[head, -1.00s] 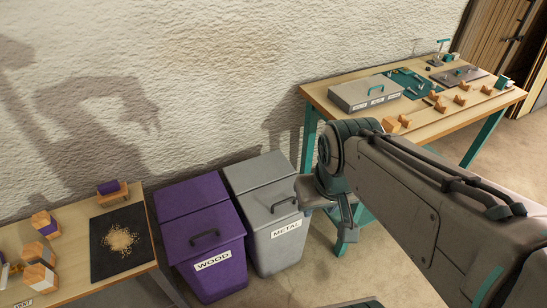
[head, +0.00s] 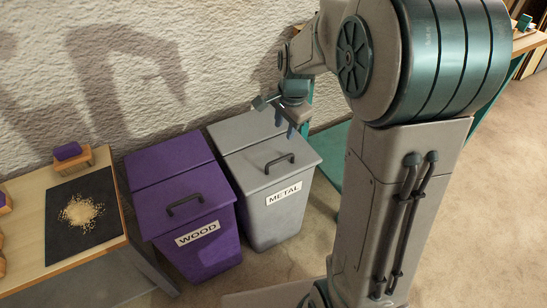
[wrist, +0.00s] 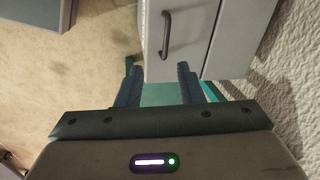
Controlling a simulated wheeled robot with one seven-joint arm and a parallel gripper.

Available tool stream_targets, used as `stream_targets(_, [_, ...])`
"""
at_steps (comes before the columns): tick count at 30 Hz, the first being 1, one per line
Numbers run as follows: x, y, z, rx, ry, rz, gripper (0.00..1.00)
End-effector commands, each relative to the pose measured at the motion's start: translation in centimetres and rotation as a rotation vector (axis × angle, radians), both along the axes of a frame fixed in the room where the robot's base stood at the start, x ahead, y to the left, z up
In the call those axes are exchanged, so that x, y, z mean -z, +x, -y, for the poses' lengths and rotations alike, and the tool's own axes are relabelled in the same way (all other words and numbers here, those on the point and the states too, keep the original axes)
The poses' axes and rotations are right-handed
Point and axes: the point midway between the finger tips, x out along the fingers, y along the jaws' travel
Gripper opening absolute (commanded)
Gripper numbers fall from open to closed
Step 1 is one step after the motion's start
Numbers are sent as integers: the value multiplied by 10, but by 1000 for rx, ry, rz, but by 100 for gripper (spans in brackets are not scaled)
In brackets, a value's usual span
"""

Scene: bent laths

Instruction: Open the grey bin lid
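The grey bin (head: 265,215), labelled METAL, stands against the wall. Its lid (head: 258,160) lies shut, with a dark bar handle (head: 280,162) near the front edge. My gripper (head: 286,125) is above the bin's back right corner, apart from the handle. In the wrist view the two blue fingers (wrist: 160,84) are spread with nothing between them. That view also shows the lid (wrist: 190,25) and its handle (wrist: 166,35) ahead of the fingertips.
A purple bin (head: 190,225) labelled WOOD stands close on the left. A wooden workbench (head: 30,215) with a dark mat is further left. A teal-legged table, partly hidden by my arm, stands to the right. The textured wall (head: 160,70) is close behind the bins.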

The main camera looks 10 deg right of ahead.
Motion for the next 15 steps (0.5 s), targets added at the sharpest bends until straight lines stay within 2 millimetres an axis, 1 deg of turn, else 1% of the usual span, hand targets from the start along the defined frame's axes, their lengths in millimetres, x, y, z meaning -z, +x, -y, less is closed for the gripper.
stream_targets(1, [25,10,0,47,10,-8,34])
stream_targets(3, [39,20,0,101,22,-14,34])
stream_targets(6, [49,28,0,150,32,-18,34])
stream_targets(11, [62,33,0,172,36,-20,34])
stream_targets(14, [77,35,-1,170,35,-22,34])
stream_targets(15, [85,36,-2,169,35,-22,34])
